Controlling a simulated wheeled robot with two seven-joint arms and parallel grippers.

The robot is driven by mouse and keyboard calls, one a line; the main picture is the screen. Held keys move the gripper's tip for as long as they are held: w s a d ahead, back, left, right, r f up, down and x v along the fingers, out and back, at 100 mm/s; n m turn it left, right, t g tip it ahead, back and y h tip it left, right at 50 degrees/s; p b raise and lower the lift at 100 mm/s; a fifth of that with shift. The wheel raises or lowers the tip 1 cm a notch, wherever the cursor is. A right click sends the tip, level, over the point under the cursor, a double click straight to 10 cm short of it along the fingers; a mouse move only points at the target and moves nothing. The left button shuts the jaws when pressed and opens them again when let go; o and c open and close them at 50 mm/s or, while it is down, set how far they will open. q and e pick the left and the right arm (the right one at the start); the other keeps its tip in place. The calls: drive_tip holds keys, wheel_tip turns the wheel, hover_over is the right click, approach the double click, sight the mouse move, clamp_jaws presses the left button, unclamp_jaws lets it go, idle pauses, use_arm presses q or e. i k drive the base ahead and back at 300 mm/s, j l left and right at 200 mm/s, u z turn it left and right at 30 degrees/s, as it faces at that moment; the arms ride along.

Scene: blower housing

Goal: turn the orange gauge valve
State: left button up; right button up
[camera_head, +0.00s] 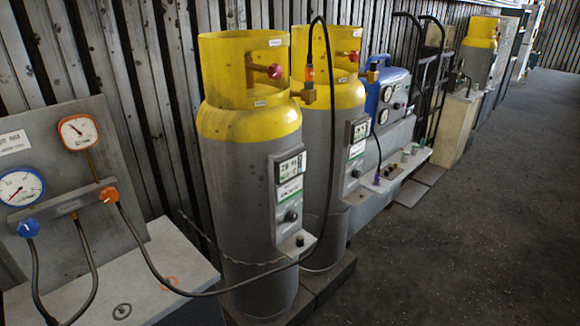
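An orange-rimmed round gauge (78,132) is mounted on a grey panel at the left. Below it, on a horizontal manifold bar, sits the orange valve knob (109,195). A black hose (150,262) runs from beside the orange knob down and right, then up to the second tank. A blue-rimmed gauge (20,187) and a blue valve knob (29,228) are further left on the same panel. Neither of my grippers is in view.
Two tall grey cylinders with yellow tops, the nearer (235,170) and the second (335,120), stand right of the panel. A pale ledge (150,285) lies below the panel. A blue machine (388,90) and hand truck stand behind. The dark floor (480,240) at right is open.

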sight(109, 195)
drive_tip(key=u, duration=1.45)
